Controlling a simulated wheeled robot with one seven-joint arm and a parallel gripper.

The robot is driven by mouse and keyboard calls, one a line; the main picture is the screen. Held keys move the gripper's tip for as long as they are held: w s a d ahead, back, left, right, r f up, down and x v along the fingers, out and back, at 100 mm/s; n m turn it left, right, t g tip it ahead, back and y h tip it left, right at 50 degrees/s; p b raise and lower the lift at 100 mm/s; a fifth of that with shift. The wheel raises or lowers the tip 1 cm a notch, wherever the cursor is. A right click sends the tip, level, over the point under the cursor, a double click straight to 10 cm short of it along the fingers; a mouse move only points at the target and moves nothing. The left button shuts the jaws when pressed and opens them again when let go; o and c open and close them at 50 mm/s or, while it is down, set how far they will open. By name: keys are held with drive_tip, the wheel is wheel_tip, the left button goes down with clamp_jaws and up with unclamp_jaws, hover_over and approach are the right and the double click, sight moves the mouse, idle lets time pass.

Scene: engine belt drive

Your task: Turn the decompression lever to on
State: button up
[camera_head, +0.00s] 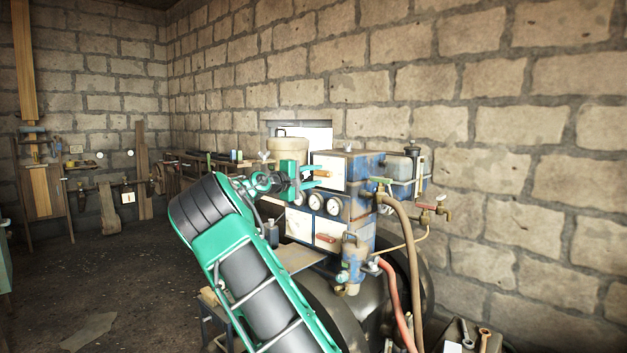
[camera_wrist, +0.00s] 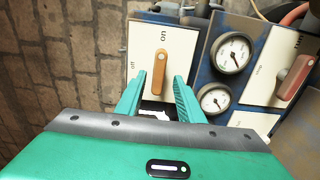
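An orange-brown lever (camera_wrist: 159,72) is mounted on a white plate marked "on" and "off" in the wrist view. One end lies near the "on" marking, and the "off" marking is to its left. The other end points down toward my gripper (camera_wrist: 158,98). My teal fingers are open, one on each side of this lower end, with gaps visible. In the head view, my gripper (camera_head: 316,177) is at the left side of the white plate (camera_head: 331,163) on the blue control box, and the lever (camera_head: 325,173) shows small between the fingers.
Two round gauges (camera_wrist: 233,52) sit right of the plate. Beyond them, a red lever (camera_wrist: 296,77) is on another white plate. In the head view, hoses (camera_head: 402,230) and a lubricator-like cup (camera_head: 353,257) are right of my arm. A stone wall stands behind.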

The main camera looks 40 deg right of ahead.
drive_tip(key=a, duration=0.9)
drive_tip(key=shift+s+a, duration=0.25)
drive_tip(key=shift+a, duration=0.05)
drive_tip(key=shift+f, duration=0.1)
drive_tip(key=s+d+f+m+g+y, duration=0.1)
drive_tip(key=s+d+f+m+y, duration=0.1)
drive_tip(key=s+f+y, duration=0.5)
drive_tip(key=s+d+f+m+g+y, duration=0.1)
drive_tip(key=s+d+f+m+y, duration=0.15)
drive_tip(key=s+f, duration=0.85)
drive_tip(key=s+a+f+m+y, duration=0.1)
drive_tip(key=s+a+f+y, duration=0.1)
drive_tip(key=s+a, duration=0.7)
drive_tip(key=s+a+f+y, duration=0.2)
drive_tip(key=s+a+y, duration=0.1)
drive_tip(key=s+a, duration=0.7)
drive_tip(key=s+a+f+m+y, duration=0.1)
drive_tip(key=s+a+f+y, duration=0.2)
drive_tip(key=s+a, duration=0.7)
drive_tip(key=shift+s+m+y, duration=0.35)
drive_tip(key=shift+s, duration=0.1)
drive_tip(key=shift+d, duration=0.1)
